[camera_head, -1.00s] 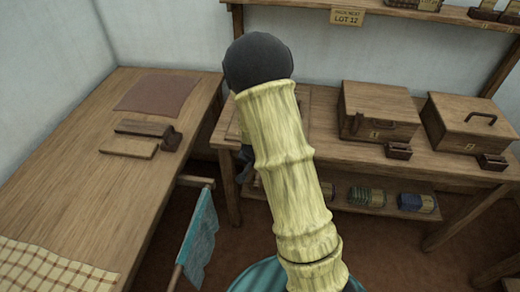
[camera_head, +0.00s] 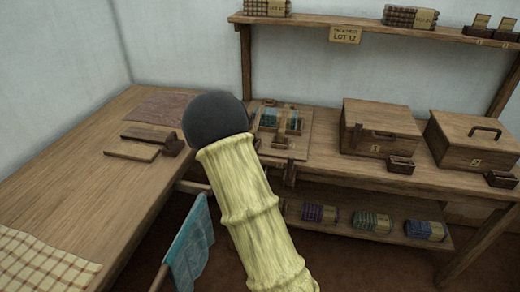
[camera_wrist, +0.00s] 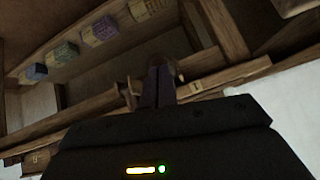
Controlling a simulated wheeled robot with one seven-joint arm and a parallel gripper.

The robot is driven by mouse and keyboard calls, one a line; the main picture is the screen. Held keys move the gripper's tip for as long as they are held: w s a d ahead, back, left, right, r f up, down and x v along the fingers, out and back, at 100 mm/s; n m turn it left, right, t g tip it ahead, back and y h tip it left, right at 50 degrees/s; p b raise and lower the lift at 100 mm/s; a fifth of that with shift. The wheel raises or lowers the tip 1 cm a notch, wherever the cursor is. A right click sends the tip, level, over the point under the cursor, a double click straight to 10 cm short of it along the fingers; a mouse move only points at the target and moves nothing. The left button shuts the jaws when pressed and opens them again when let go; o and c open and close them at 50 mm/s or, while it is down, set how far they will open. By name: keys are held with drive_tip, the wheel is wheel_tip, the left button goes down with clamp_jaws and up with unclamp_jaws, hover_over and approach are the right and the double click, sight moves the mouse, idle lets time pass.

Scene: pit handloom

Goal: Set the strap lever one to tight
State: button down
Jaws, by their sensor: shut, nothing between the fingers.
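In the wrist view my gripper (camera_wrist: 160,86) is shut and empty. Its dark fingers are together, close in the picture to a wooden rail on which a small plate marked 1 (camera_wrist: 197,86) shows. A short wooden peg-like piece (camera_wrist: 131,92) stands just left of the fingers; I cannot tell whether they touch it or whether it is the strap lever. In the head view a wooden board (camera_head: 300,151) carries a teal bundle and small wooden uprights (camera_head: 281,135). A wooden piece (camera_head: 290,172) hangs at the bench's front edge. My arm hides the gripper there.
Two lidded boxes stand on the bench, box 1 (camera_head: 392,119) and box 2 (camera_head: 470,143), with small trays in front. Bundles (camera_head: 320,213) lie on the shelf below. A table (camera_head: 60,190) is at left. A teal cloth (camera_head: 190,247) hangs in front of the bench.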

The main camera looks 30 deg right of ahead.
drive_tip(key=shift+s+f, duration=0.3)
drive_tip(key=shift+f, duration=0.15)
drive_tip(key=shift+r, duration=0.1)
drive_tip(key=s+a+r+p, duration=0.1)
drive_tip(key=s+a+r, duration=0.4)
drive_tip(key=s, duration=0.3)
drive_tip(key=shift+a+r, duration=0.3)
drive_tip(key=shift+r, duration=0.3)
idle(0.3)
